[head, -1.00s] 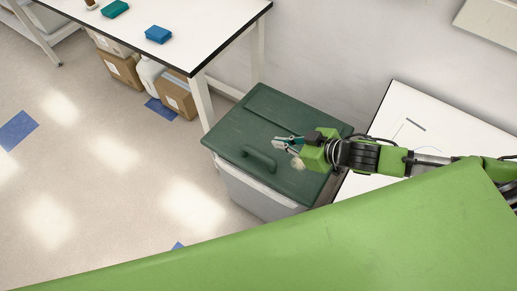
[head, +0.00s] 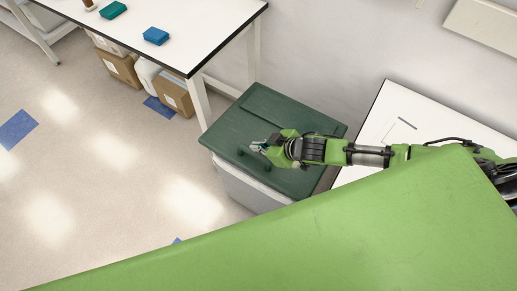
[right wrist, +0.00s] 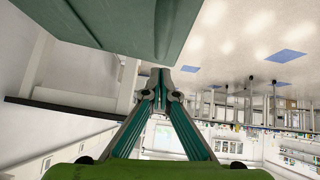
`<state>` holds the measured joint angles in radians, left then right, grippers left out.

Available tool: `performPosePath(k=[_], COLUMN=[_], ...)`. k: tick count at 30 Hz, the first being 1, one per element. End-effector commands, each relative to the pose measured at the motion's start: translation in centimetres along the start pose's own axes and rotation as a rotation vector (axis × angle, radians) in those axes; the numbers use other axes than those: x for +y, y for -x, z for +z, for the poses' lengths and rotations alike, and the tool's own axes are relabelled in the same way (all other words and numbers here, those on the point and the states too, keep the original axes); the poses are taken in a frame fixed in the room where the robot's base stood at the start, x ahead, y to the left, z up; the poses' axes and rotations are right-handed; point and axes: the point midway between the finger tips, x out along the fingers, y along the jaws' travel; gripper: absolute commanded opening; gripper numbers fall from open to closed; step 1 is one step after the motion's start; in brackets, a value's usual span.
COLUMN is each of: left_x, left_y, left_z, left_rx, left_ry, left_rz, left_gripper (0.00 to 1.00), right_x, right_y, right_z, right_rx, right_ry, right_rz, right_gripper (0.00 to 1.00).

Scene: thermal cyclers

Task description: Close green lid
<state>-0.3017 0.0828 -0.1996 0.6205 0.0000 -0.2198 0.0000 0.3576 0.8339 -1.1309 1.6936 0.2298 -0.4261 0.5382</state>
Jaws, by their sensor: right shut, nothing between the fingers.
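The dark green lid (head: 262,110) lies over a light grey bin (head: 250,190) in the head view. It looks flat on the bin; I cannot tell if its edge is fully seated. My right gripper (head: 256,147) is over the front part of the lid and covers most of its handle. In the right wrist view, the gripper's fingers (right wrist: 160,78) meet at the tips, shut and empty. The green lid (right wrist: 95,20) fills the top of that view. Whether the fingertips touch the lid or handle is unclear. My left gripper is not in view.
A white table (head: 190,32) with a green block (head: 113,10) and a blue block (head: 156,36) stands behind left. Cardboard boxes (head: 175,92) sit under it. A white surface (head: 400,115) is right of the bin. The floor at left is open.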

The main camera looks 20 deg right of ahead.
Motion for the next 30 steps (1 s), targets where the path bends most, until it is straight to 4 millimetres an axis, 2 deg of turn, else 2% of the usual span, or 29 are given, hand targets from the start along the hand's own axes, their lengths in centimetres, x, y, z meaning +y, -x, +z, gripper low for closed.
performPosePath(k=[3, 9, 22, 26, 30], left_x=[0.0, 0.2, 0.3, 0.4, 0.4], left_y=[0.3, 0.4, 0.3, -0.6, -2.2], left_z=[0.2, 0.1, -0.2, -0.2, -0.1], left_rx=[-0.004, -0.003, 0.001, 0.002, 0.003], left_ry=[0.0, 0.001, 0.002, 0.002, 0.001], left_rz=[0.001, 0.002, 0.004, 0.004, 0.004], left_gripper=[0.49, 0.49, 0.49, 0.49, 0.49], right_x=[0.0, 0.0, -0.1, -0.7, -1.6], right_y=[-1.0, -1.9, -2.1, -3.0, -4.6], right_z=[1.2, 2.2, 2.5, 3.4, 5.0], right_rx=[-0.004, -0.004, -0.003, -0.003, -0.003], right_ry=[0.0, 0.001, 0.0, -0.001, -0.002], right_rz=[0.0, 0.0, -0.001, -0.003, -0.002], right_gripper=[0.0, 0.0, 0.0, 0.0, 0.0])
